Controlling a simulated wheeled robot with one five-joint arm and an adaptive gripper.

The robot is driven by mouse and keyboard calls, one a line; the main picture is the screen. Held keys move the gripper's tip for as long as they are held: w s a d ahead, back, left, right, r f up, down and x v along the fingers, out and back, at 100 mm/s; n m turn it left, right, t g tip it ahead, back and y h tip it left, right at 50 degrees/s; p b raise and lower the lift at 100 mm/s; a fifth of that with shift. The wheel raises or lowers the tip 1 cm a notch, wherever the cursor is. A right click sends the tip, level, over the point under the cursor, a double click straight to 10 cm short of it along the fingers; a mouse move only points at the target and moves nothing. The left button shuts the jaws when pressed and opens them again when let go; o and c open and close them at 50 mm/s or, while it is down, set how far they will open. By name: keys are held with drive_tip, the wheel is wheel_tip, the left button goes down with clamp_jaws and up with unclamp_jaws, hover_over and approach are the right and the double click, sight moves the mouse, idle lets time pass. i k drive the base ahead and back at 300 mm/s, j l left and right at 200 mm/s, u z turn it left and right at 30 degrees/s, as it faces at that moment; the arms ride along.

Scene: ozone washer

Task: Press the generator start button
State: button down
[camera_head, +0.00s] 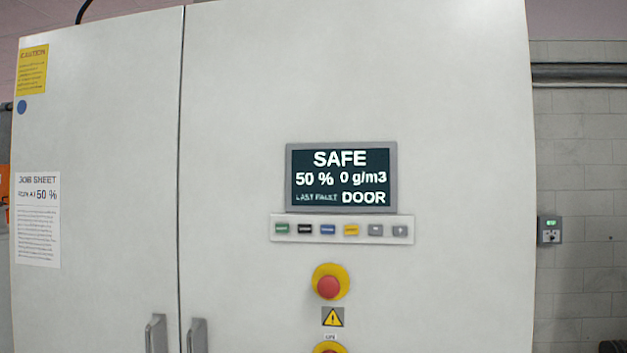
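A row of small buttons on a pale strip (342,240) is set in the right cabinet door, below the display (341,177). From left they are a green button (282,229), a black button (305,229), a blue button (328,230), a yellow button (351,230) and two grey buttons. The green button probably is the start button, but its lettering is too small to read surely. The display reads SAFE, 50 %, 0 g/m3, LAST FAULT DOOR. My gripper is not in view.
Below the strip is a red mushroom button (329,285) on yellow; another yellow one (329,348) is cut off. Two handles (156,334) flank the door seam. A job sheet (38,220) shows 50 %. A small wall box (550,230) is at right. The cabinet front before the buttons looks unobstructed.

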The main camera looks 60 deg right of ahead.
sight(280, 227)
drive_tip(key=z, duration=2.1)
